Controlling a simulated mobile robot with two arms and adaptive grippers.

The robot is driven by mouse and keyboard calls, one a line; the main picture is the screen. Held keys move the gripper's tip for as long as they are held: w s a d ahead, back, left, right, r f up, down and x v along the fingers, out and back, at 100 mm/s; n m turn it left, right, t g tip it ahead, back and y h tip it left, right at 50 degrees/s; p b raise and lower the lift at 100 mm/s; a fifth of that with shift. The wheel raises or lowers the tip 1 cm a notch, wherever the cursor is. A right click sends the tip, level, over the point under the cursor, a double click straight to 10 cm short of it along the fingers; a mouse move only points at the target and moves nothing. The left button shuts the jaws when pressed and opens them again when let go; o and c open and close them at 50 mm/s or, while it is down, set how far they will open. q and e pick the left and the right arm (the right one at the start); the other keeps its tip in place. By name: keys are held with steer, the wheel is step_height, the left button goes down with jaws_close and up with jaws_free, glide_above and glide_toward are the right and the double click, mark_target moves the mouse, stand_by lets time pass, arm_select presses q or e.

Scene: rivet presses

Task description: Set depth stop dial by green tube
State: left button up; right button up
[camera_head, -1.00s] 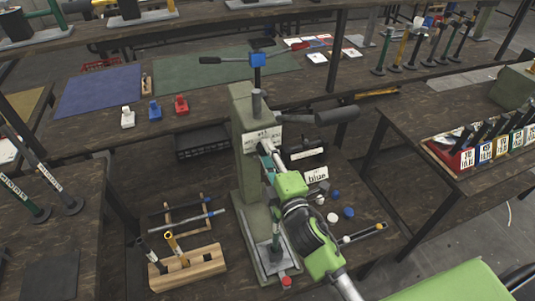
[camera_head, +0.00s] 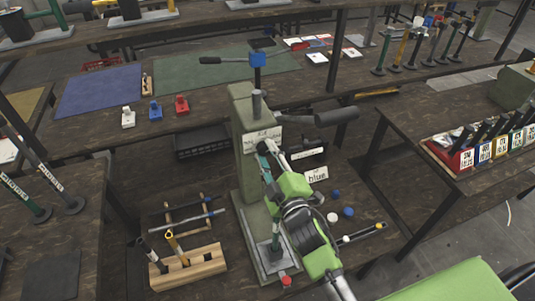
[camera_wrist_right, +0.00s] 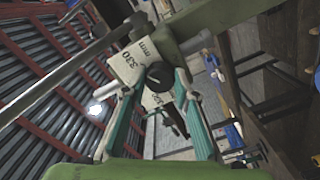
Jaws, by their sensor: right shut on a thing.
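The olive-green press (camera_head: 247,175) stands upright in the middle of the head view. My right gripper (camera_head: 265,150) is at its front, just under the white label plate (camera_head: 262,134). In the right wrist view my gripper (camera_wrist_right: 155,82) is shut on a black dial knob (camera_wrist_right: 158,76). White scale plates beside the knob show "330 mm" and a partly hidden number. The dial is hidden by my fingers in the head view. A green post (camera_head: 57,14) is at the upper left. My left gripper is not in view.
A wooden block with tools (camera_head: 187,268) stands left of the press foot. A black handle (camera_head: 336,115) sticks out above my right arm.

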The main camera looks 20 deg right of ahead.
steer(key=o, duration=1.1)
steer(key=s, duration=1.2)
steer(key=shift+d, duration=0.25)
